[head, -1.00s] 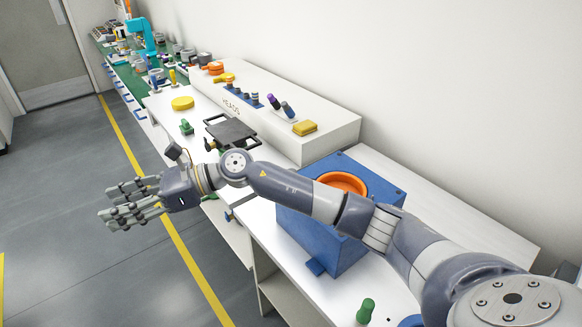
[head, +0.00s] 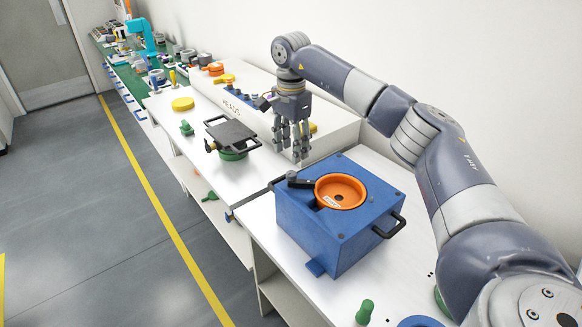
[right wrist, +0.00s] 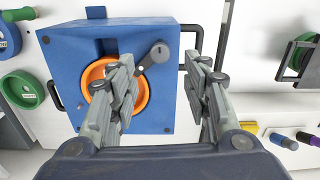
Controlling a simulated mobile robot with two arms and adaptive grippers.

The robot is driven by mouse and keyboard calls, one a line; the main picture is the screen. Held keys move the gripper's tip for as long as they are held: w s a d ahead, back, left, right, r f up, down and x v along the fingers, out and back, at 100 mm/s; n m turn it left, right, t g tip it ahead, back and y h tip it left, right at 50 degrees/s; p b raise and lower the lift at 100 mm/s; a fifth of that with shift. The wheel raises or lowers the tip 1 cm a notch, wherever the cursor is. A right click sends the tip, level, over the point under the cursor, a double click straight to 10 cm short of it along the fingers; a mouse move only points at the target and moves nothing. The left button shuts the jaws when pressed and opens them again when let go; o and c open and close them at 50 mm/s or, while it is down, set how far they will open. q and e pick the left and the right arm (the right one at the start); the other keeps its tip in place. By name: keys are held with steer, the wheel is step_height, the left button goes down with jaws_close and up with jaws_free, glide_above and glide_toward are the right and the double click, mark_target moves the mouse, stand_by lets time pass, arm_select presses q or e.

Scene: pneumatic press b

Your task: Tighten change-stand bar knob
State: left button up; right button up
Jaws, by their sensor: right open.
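The blue change stand (head: 340,235) stands on the white bench, with an orange round insert (head: 341,190) in its top. A dark bar with a knob (head: 294,179) lies at the stand's far left corner, beside the insert. In the right wrist view the knob (right wrist: 158,52) shows ahead between my fingers, beside the orange ring. My right gripper (head: 291,155) is open and empty, fingers pointing down, behind and above the knob. It is apart from the knob. The knob's tightness cannot be seen. My left gripper is out of view.
A black handle (head: 392,225) sticks out of the stand's right side. A dark plate on a green base (head: 231,135) stands to the left. The white HEADS shelf (head: 250,105) runs along the wall behind my gripper. A green knob (head: 365,311) lies near the front.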

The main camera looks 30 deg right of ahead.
mark_target(291, 173)
step_height(291, 173, down, 7)
steer(key=shift+r+p, duration=0.15)
steer(key=shift+p, duration=0.8)
steer(key=shift+f, duration=0.45)
jaws_close()
